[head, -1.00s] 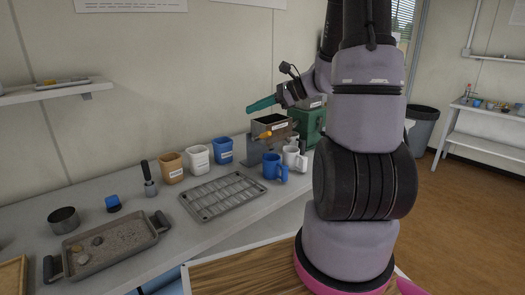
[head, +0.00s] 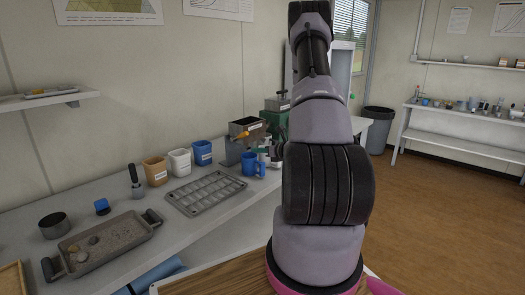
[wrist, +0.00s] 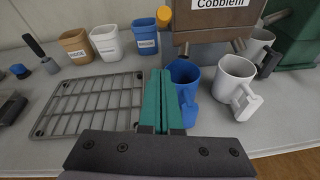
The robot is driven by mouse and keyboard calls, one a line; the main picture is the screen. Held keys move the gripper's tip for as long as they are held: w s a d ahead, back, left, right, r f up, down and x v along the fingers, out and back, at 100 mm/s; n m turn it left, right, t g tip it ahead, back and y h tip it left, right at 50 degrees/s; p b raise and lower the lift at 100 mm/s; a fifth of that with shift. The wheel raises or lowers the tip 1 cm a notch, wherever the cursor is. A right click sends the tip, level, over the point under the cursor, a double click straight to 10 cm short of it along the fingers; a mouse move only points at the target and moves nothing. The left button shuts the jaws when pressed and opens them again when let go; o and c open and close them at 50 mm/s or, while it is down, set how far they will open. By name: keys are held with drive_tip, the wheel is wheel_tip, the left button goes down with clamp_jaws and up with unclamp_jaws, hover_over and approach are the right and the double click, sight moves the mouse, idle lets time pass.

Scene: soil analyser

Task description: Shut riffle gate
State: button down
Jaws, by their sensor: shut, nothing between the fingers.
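The riffle box (head: 246,126) is a grey-brown metal hopper with a white label, near the back of the bench. An orange knob (head: 243,134) on a short lever sticks out at its front left; I take it for the gate handle. In the wrist view, the box (wrist: 207,38) is at the top and the orange knob (wrist: 164,15) is at its left edge. My gripper (wrist: 164,74) has teal fingers, pressed together and empty. They overlap the blue mug in view, below and apart from the knob. Whether the gate is open cannot be told.
A blue mug (wrist: 186,74) and a white mug (wrist: 236,82) stand before the box. A wire rack (wrist: 85,103) lies left of them, with three labelled cups (head: 180,161) behind. A green machine (head: 275,119) stands close to the right of the box.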

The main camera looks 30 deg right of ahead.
sight(240, 137)
drive_tip(key=w+a+r, duration=0.1)
drive_tip(key=w+r, duration=0.1)
drive_tip(key=w, duration=0.4)
drive_tip(key=shift+w+a, duration=0.15)
drive_tip(key=shift+w, duration=0.05)
drive_tip(key=shift+r, duration=0.2)
drive_tip(key=shift+w+r+g, duration=0.1)
drive_tip(key=shift+r+g, duration=0.1)
drive_tip(key=shift+g, duration=0.1)
